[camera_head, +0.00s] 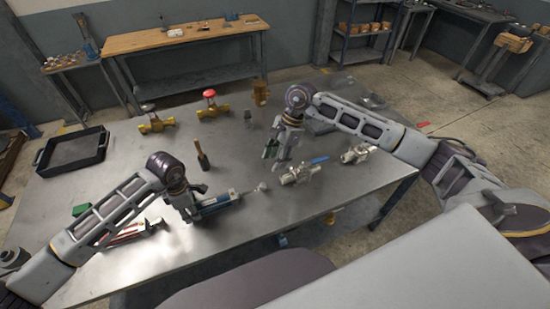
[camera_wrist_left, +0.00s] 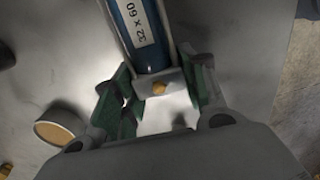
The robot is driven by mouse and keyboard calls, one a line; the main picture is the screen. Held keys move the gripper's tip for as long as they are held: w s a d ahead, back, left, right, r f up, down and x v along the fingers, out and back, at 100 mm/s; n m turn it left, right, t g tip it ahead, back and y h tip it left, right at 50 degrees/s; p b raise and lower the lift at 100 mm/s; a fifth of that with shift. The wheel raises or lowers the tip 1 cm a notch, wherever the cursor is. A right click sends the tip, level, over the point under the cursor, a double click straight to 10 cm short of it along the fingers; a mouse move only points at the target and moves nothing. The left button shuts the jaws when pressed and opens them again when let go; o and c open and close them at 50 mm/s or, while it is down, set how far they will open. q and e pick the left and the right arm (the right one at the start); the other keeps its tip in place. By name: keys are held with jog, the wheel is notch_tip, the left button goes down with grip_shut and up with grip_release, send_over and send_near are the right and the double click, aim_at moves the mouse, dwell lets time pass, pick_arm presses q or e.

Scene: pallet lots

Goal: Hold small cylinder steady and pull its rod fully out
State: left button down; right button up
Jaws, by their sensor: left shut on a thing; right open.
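The small cylinder (camera_head: 216,201) has a blue body and grey end caps and lies on the metal table, pointing right. In the left wrist view its blue barrel (camera_wrist_left: 140,30) carries a white label reading "32 x 60", with a brass-coloured round spot on the near end cap. My left gripper (camera_head: 192,212) is shut on the cylinder, its green pads on either side of the end cap. My right gripper (camera_head: 276,152) is open and empty above the table, back and right of the cylinder.
A blue-handled valve (camera_head: 300,173) and another metal valve (camera_head: 355,154) lie to the right. A dark-handled tool (camera_head: 202,154) is behind the cylinder. A red-and-silver part (camera_head: 128,233) lies front left, a black tray (camera_head: 73,152) far left.

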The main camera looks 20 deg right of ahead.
pick_arm(q)
jog(key=c, duration=0.7)
grip_release()
jog(key=shift+r, duration=6)
jog(key=shift+f, duration=0.1)
